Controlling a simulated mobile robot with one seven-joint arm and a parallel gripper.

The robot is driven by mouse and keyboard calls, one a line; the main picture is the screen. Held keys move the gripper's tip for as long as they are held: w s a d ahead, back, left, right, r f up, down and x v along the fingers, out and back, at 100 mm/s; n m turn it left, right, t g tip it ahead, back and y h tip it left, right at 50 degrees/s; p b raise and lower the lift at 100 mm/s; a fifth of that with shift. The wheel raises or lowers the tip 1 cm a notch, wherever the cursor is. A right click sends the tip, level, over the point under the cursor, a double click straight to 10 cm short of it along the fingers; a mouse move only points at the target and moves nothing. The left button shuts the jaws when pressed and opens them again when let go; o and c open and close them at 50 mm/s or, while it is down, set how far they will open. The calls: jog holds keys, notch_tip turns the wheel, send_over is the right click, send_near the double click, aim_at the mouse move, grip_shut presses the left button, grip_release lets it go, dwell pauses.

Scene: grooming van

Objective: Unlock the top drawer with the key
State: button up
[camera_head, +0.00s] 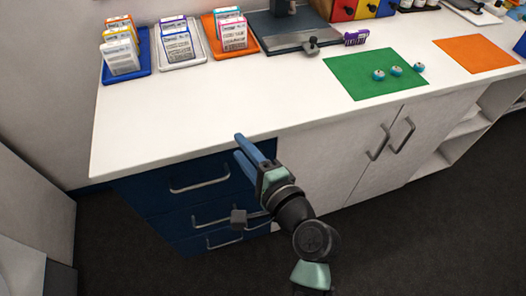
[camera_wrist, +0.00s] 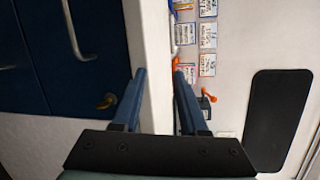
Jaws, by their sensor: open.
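The top drawer (camera_head: 150,195) is the uppermost dark blue front under the left part of the counter, and looks closed. Its metal handle (camera_head: 200,190) also shows in the wrist view (camera_wrist: 76,35). A small brass-coloured piece (camera_wrist: 107,101) sits on the top drawer front in the wrist view; I cannot tell whether it is the lock alone or a key in it. In the head view my arm hides that area. My gripper (camera_head: 238,146) is open and empty at the counter's front edge, above the drawer's right part. In the wrist view its fingers (camera_wrist: 160,75) stand apart, right of the brass piece.
The white counter (camera_head: 200,115) overhangs the drawers. Colored trays (camera_head: 150,68) with labelled packets, a green mat (camera_head: 370,85) with small round items, an orange mat (camera_head: 478,54) and a purple brush (camera_head: 356,37) lie on it. White cupboard doors (camera_head: 345,165) stand right of the drawers.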

jog(key=s+d+f+m+t+h, duration=0.1)
jog(key=s+d+f+m+t, duration=0.1)
jog(key=s+d+f+m, duration=0.5)
jog(key=s+d+f+m+t+h, duration=0.15)
jog(key=f+m, duration=0.25)
jog(key=m, duration=0.8)
jog(key=x, duration=1.3)
jog(key=shift+w+a+n+b, duration=0.25)
jog(key=shift+w+n+b, duration=0.05)
jog(key=shift+w+b, duration=0.1)
jog(key=shift+s, duration=0.1)
grip_shut()
